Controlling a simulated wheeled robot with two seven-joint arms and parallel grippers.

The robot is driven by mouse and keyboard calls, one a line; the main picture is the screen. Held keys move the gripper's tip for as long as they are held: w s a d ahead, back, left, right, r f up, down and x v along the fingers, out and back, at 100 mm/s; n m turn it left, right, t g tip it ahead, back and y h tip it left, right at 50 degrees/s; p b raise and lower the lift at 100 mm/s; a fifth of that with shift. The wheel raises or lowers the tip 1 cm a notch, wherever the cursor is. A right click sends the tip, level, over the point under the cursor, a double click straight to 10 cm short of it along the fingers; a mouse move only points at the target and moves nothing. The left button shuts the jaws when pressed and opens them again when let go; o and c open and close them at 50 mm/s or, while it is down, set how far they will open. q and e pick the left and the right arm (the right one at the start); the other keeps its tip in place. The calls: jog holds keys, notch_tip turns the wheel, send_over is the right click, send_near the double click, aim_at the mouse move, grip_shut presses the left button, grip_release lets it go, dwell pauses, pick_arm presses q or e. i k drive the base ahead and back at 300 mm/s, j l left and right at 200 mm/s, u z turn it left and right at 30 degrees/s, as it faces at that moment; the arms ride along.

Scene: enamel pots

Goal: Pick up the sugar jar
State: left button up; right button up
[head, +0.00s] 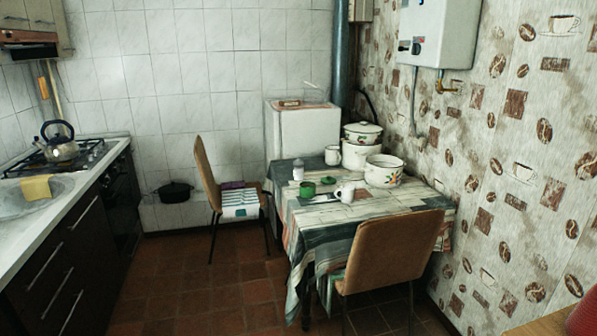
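A small whitish jar or shaker (298,169) stands upright near the left back edge of the table (307,229); it looks like the sugar jar, but no label is readable. A green mug (307,189) stands in front of it, and a small green round item (328,180) lies to the right. Neither of my grippers shows in the head view, and nothing is seen touching the jar.
White mugs (345,191) and enamel pots (384,171) stand on the table. One chair (394,250) blocks the table's front and another (207,173) stands at its left. The tiled floor (208,298) between counter and table is clear. A stove with a kettle (60,148) is at left.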

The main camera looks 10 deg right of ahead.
aim_at(298, 164)
jog(key=i, duration=0.55)
jog(key=i+j, duration=0.15)
jog(key=i, duration=0.4)
